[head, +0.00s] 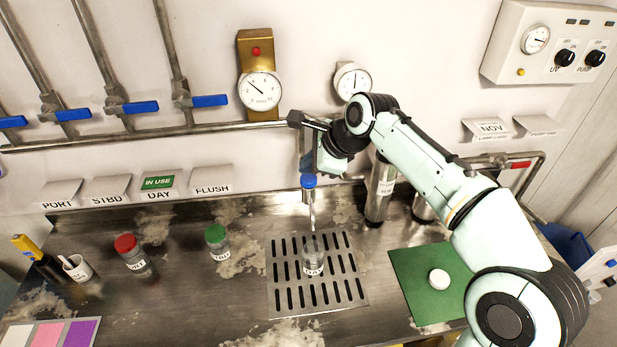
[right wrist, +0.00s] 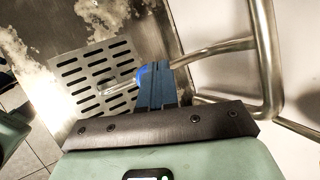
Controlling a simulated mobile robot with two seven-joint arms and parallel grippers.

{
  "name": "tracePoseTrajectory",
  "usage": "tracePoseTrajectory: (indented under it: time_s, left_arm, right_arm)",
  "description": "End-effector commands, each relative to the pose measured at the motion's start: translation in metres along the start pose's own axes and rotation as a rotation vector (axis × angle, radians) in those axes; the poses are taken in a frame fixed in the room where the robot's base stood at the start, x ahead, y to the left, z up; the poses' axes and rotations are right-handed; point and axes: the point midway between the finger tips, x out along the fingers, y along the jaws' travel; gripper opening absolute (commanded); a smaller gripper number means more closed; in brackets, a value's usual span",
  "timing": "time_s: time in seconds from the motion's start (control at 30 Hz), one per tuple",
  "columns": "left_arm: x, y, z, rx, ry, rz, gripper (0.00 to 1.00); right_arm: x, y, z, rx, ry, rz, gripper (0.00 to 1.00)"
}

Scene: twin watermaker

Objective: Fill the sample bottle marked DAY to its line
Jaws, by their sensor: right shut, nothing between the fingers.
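An uncapped clear sample bottle (head: 313,262) stands upright on the slotted drain grate (head: 359,297). Its label is too small to read surely, and its fill level cannot be made out. A blue tap handle (head: 308,181) is above it, with a pale, clear streak like water running down toward the bottle mouth. My right gripper (head: 307,168) is shut and empty, fingers pointing down at the handle; whether they touch is unclear. In the right wrist view its blue fingers (right wrist: 155,85) are together beside the blue handle (right wrist: 142,73). My left gripper is out of view.
A red-capped bottle (head: 132,251) and a green-capped bottle (head: 218,242) stand to the left. A white cap (head: 438,280) lies on the green mat (head: 407,288) at right. A steel cylinder (head: 379,193) stands behind my right arm. Blue valve levers (head: 210,101) line the wall pipes.

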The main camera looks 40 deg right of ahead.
Motion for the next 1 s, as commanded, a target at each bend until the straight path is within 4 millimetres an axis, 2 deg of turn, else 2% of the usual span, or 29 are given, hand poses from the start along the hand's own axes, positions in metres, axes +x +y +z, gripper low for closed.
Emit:
tracePoseTrajectory:
  time_s: [1.0]
  left_arm:
    - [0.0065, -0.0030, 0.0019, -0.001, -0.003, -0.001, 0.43]
  right_arm:
    - [0.0089, 0.0050, -0.0048, 0.000, 0.000, 0.001, 0.00]
